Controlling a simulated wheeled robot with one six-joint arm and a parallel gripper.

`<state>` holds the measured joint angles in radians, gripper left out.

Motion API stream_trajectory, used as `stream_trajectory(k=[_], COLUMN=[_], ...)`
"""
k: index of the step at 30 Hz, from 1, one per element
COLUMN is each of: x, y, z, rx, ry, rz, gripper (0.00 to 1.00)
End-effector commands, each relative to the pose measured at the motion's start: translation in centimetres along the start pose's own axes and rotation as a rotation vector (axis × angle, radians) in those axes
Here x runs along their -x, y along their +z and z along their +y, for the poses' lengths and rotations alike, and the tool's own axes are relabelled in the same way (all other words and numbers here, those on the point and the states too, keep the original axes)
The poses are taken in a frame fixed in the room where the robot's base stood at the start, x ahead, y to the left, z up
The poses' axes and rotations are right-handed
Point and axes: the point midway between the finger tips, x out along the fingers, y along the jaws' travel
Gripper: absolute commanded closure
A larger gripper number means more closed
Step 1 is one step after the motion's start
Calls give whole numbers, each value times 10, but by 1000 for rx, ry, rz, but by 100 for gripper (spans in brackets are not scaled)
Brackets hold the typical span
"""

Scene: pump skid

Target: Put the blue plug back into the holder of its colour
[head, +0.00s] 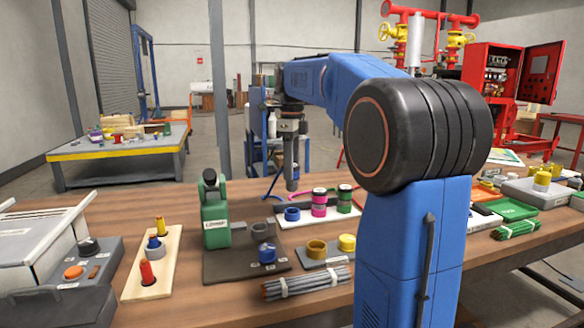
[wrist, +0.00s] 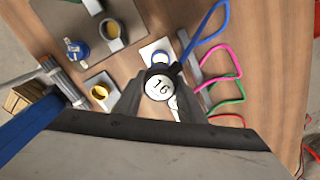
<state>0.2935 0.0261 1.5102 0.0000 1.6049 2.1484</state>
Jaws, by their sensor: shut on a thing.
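My gripper (head: 291,184) hangs pointing down above the table. In the wrist view its two dark fingers (wrist: 158,98) are closed on the blue plug (wrist: 159,87), which shows a round white face marked 16. A blue cord (wrist: 207,24) runs from the plug. The blue holder (head: 292,214) is an open ring at the left end of a white board (head: 295,223), below my gripper and apart from it. In the wrist view the blue holder (wrist: 160,57) shows just past the plug, partly covered. The magenta holder (head: 320,205) and green holder (head: 344,199) stand to its right.
A green device (head: 214,222) stands left. Nearer are a dark plate (head: 222,268) with a grey cup (head: 263,230) and blue piece (head: 267,254), a brass ring (head: 316,250), a yellow cup (head: 347,243) and a rod bundle (head: 305,282). A pink cord (wrist: 214,48) and green cord (wrist: 228,102) lie beside the holders.

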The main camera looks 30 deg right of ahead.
Motion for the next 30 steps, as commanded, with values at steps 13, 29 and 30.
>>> stream_trajectory(k=[13,29,30], x=[-24,-54,-54], y=[0,0,0], z=[0,0,0], rx=[2,2,2], ry=[1,0,0], rz=[1,0,0], gripper=[95,95,95])
